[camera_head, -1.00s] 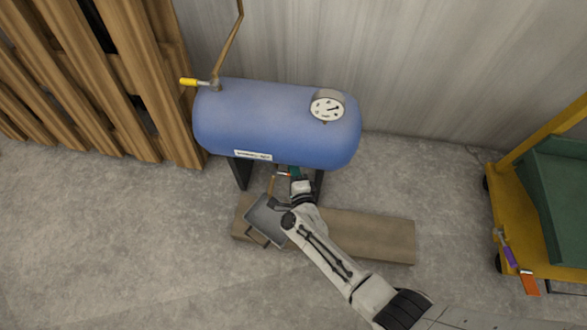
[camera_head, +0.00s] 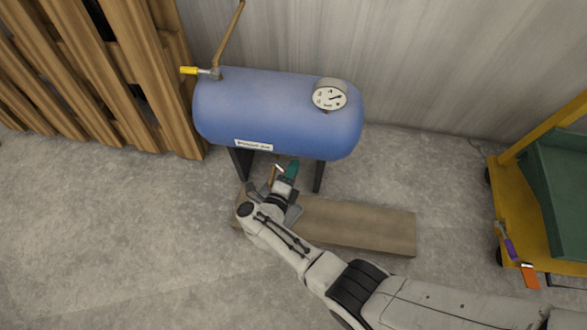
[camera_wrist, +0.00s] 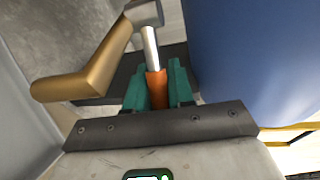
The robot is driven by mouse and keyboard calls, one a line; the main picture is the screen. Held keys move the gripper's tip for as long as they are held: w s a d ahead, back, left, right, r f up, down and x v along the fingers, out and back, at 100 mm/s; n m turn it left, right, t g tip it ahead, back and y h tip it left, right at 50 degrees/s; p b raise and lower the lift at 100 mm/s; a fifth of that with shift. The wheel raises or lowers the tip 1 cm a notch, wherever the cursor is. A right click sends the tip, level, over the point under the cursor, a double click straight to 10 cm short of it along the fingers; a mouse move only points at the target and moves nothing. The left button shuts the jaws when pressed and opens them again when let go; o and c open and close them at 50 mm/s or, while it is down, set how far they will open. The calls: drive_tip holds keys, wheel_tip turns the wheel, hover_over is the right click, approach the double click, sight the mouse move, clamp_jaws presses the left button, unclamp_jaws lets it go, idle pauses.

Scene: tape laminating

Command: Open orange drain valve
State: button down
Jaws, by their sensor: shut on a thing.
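The orange drain valve handle (camera_wrist: 157,88) shows in the wrist view, on a silver stem (camera_wrist: 150,48) at a brass pipe (camera_wrist: 85,75). My gripper (camera_wrist: 158,90) has its teal fingers on both sides of the handle, shut on it. In the head view my gripper (camera_head: 291,171) is below the blue tank (camera_head: 275,115), near its front underside. The brass pipe also shows in the head view (camera_head: 273,176). The handle is hidden there by my gripper.
A wooden beam (camera_head: 360,226) lies on the floor under the tank. A yellow-handled valve (camera_head: 188,70) is on the tank's left end. A pressure gauge (camera_head: 329,95) is on top. A yellow cart (camera_head: 505,185) stands right.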

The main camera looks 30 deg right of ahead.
drive_tip(key=shift+s+a+f+m+g, duration=0.1)
drive_tip(key=shift+s+a+m+g, duration=0.1)
drive_tip(key=shift+m+g, duration=0.15)
drive_tip(key=shift+w, duration=0.1)
drive_tip(key=c, duration=1.1)
unclamp_jaws()
drive_tip(key=shift+h, duration=0.3)
drive_tip(key=p+v, duration=0.2)
drive_tip(key=v, duration=0.8)
drive_tip(key=shift+s+a+p, duration=0.25)
drive_tip(key=shift+a+p, duration=0.05)
drive_tip(key=shift+p, duration=0.1)
